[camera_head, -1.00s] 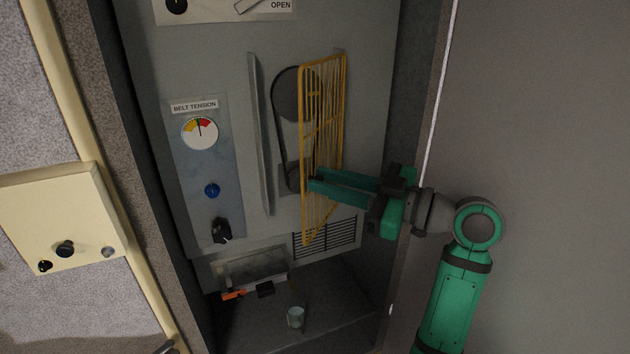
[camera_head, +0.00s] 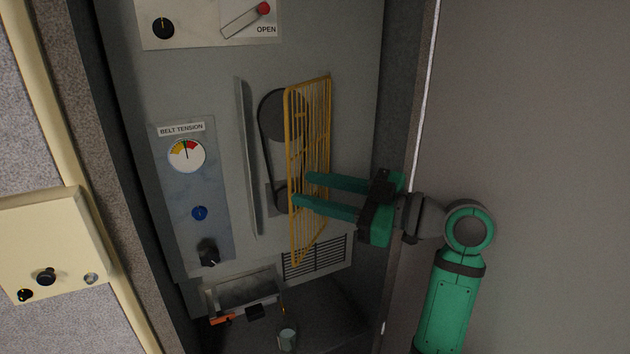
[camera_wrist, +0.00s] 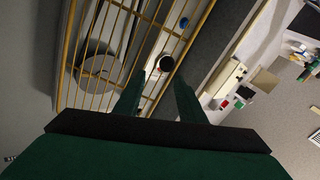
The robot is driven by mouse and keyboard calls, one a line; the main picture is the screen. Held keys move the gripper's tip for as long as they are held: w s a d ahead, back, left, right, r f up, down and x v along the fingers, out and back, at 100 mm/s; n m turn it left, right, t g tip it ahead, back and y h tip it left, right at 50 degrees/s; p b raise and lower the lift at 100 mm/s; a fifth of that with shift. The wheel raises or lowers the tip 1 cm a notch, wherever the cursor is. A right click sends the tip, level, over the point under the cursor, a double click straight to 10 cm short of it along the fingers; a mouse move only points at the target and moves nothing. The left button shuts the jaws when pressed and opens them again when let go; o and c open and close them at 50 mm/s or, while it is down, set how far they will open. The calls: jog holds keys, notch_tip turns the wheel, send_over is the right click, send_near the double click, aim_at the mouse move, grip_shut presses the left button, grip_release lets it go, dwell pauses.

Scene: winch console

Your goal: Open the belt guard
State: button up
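The belt guard (camera_head: 309,135) is a yellow wire grille on the grey panel. It stands swung out from the panel, its longer left edge nearer to me. Behind it show the dark belt and pulleys (camera_head: 281,118). My gripper (camera_head: 300,188) reaches in from the right at the guard's lower half, its two green fingers spread apart. In the wrist view the fingers (camera_wrist: 160,78) also stand apart, with the guard's yellow bars (camera_wrist: 112,48) ahead of and beside them. Whether a finger touches the bars I cannot tell.
A belt tension plate (camera_head: 192,245) with gauge and knobs is left of the guard. A metal strip (camera_head: 247,160) stands between. Below are an open tray (camera_head: 243,290) and a small cup (camera_head: 287,339). The cabinet's right wall (camera_head: 395,120) is close to my wrist.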

jog(key=s+r, duration=1)
jog(key=s, duration=0.4)
jog(key=shift+d+r, duration=0.15)
jog(key=shift+d, duration=0.3)
